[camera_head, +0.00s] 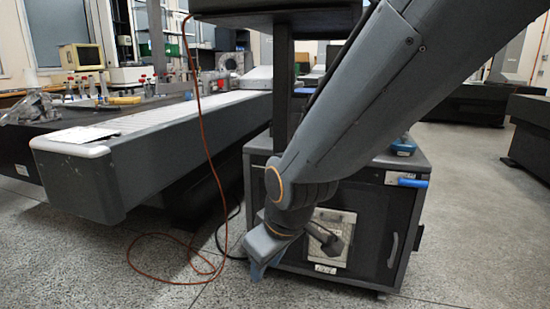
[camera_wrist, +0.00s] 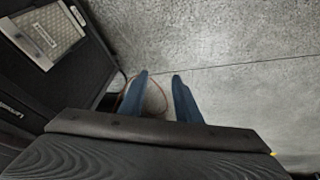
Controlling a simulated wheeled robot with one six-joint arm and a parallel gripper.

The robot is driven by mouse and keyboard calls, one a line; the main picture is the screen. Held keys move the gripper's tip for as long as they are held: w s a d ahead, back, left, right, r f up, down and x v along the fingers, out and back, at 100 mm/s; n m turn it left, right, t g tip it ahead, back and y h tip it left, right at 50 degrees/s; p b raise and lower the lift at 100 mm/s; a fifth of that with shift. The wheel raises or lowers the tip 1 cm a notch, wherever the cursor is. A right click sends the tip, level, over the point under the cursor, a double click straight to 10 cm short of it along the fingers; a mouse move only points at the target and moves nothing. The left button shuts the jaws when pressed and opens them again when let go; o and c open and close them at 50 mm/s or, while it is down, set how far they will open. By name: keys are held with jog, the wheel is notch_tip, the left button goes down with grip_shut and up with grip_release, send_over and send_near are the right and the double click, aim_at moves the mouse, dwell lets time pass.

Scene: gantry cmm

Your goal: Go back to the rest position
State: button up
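My gripper (camera_head: 257,272) hangs low in front of the dark cabinet (camera_head: 375,225) in the head view, at the end of my downward-reaching grey arm. In the wrist view its two blue fingers (camera_wrist: 159,80) stand apart, with speckled floor showing between them. Nothing is held between the fingers. In the head view the arm covers part of the cabinet's front.
A long grey machine bed (camera_head: 140,150) runs along the left. A thin orange cable (camera_head: 206,150) hangs down and loops on the floor; part shows behind the fingers in the wrist view (camera_wrist: 157,97). Open floor (camera_head: 485,215) lies to the right.

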jog(key=s+r+m+g, duration=0.2)
jog(key=s, duration=0.7)
jog(key=s+r+m+g, duration=0.1)
jog(key=s+r+g, duration=0.1)
jog(key=s, duration=0.7)
jog(key=d+r+m+p, duration=0.2)
jog(key=d+r+p, duration=0.5)
jog(key=p, duration=0.5)
jog(key=d+r+m+h+p, duration=0.1)
jog(key=d+r+m+p, duration=0.1)
jog(key=d+r+p, duration=0.5)
jog(key=d+r+m+h+p, duration=0.1)
jog(key=d+r+p, duration=0.6)
jog(key=r+p, duration=0.7)
jog(key=m+p, duration=0.1)
jog(key=p, duration=0.4)
jog(key=shift+w+r+m, duration=0.3)
jog(key=shift+w+r, duration=0.1)
